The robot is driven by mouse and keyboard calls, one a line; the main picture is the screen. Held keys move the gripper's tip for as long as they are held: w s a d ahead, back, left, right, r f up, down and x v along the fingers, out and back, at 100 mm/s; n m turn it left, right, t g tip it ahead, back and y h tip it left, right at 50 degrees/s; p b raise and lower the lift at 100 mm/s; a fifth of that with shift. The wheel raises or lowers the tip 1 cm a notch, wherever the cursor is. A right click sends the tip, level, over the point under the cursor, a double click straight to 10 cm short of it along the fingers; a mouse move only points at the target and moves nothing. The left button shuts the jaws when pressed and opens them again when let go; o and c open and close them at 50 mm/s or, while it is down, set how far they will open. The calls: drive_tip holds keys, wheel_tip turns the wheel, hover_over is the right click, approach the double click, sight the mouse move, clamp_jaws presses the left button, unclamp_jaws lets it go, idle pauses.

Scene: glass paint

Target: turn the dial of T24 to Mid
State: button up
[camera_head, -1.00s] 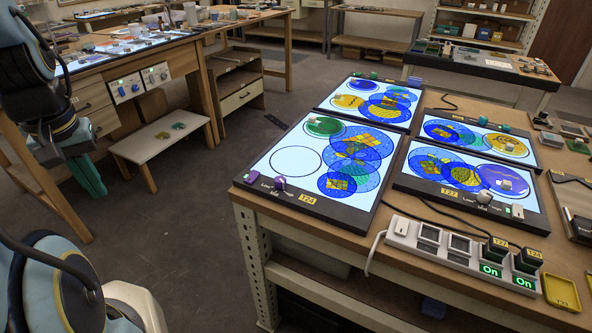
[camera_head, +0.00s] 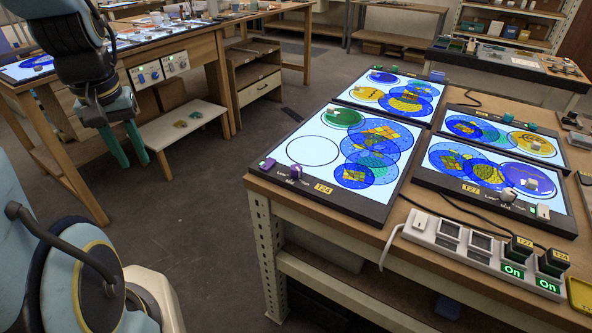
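The T24 light panel (camera_head: 313,151) lies lit on the near-left corner of the wooden table, with blue, green and yellow glass discs on its right and upper parts. Its yellow T24 label (camera_head: 323,189) is on the front edge. My gripper (camera_head: 135,165) hangs at the left, fingers down, open and empty, well apart from the panel.
The T27 panel (camera_head: 471,189) lies to the right with its own knob. A white power strip (camera_head: 466,243) with T27 and T24 plugs, both "On", lies in front, cables around it. A low stool (camera_head: 185,125) and workbench stand near my gripper. The floor (camera_head: 190,220) before the table is clear.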

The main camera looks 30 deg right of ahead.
drive_tip(key=o, duration=0.4)
drive_tip(key=shift+m+g, duration=0.4)
drive_tip(key=shift+m, duration=0.4)
drive_tip(key=w+d+f+b, duration=0.1)
drive_tip(key=d, duration=0.2)
drive_tip(key=w+d+b, duration=0.1)
drive_tip(key=d+b, duration=0.1)
drive_tip(key=d, duration=0.2)
drive_tip(key=w+d+f+b, duration=0.1)
drive_tip(key=d+b, duration=0.1)
drive_tip(key=d, duration=0.2)
drive_tip(key=shift+f, duration=0.3)
drive_tip(key=shift+o, duration=0.5)
drive_tip(key=d+m+b, duration=0.1)
drive_tip(key=d+b, duration=0.2)
drive_tip(key=d, duration=0.4)
drive_tip(key=shift+s+f+b, duration=0.15)
drive_tip(key=shift+b, duration=0.15)
drive_tip(key=m+b, duration=0.2)
drive_tip(key=b, duration=0.4)
approach(296, 167)
drive_tip(key=shift+g, duration=0.3)
drive_tip(key=f, duration=0.9)
drive_tip(key=shift+w+d, duration=0.15)
drive_tip(key=shift+w, duration=0.05)
drive_tip(key=shift+c, duration=0.3)
clamp_jaws()
